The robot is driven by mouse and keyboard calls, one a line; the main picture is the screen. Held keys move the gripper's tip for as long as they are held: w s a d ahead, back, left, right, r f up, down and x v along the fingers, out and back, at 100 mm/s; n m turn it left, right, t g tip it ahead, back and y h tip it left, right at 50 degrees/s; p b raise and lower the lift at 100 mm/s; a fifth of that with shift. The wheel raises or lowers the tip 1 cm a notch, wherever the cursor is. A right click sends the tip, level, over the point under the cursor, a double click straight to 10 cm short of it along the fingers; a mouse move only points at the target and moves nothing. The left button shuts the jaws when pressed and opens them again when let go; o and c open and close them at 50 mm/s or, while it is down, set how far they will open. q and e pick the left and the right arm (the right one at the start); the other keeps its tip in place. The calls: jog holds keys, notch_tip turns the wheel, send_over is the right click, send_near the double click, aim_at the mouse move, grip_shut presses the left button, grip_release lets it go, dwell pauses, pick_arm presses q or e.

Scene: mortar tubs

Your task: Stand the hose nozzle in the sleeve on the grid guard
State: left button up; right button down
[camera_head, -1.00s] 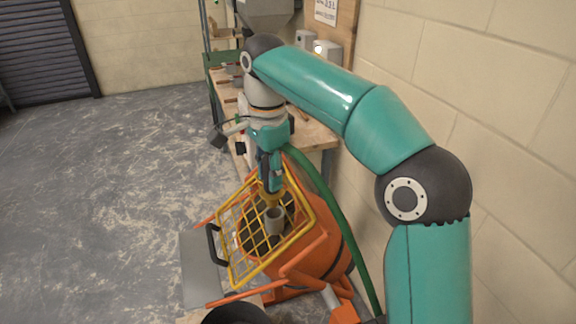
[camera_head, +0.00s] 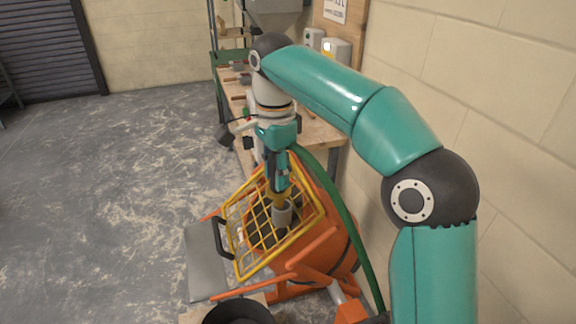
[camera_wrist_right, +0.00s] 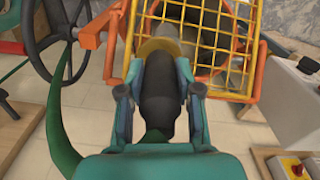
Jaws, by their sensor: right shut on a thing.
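My right gripper (camera_head: 278,182) is shut on the hose nozzle (camera_wrist_right: 160,95), a dark body with a yellow front part, pointing down at the guard. The yellow part (camera_head: 277,197) meets the mouth of the grey sleeve (camera_head: 282,215) in the head view; I cannot tell how far inside it is. The sleeve stands on the yellow grid guard (camera_head: 237,247), which also shows in the wrist view (camera_wrist_right: 205,18). The sleeve's far side is partly hidden by the nozzle in the wrist view. My left gripper is not in view.
The green hose (camera_head: 340,205) curves from the nozzle past the orange mixer drum (camera_head: 338,245). A black tub (camera_head: 238,312) stands at the front. A wooden bench (camera_head: 318,135) is behind and a block wall (camera_head: 510,110) on the right. The floor at left is clear.

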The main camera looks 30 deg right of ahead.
jog(key=shift+w+d+f, duration=0.15)
jog(key=shift+d+f, duration=0.05)
jog(key=shift+f, duration=0.1)
jog(key=shift+w+d+f+p, duration=0.2)
jog(key=shift+w+d+p, duration=0.3)
jog(key=shift+d+p, duration=0.2)
jog(key=shift+s+a, duration=0.15)
jog(key=shift+f, duration=0.2)
dwell(0.6)
jog(key=shift+a+f+b, duration=0.25)
jog(key=shift+f+b, duration=0.75)
jog(key=shift+f, duration=0.15)
jog(key=shift+s, duration=0.1)
jog(key=shift+f, duration=0.45)
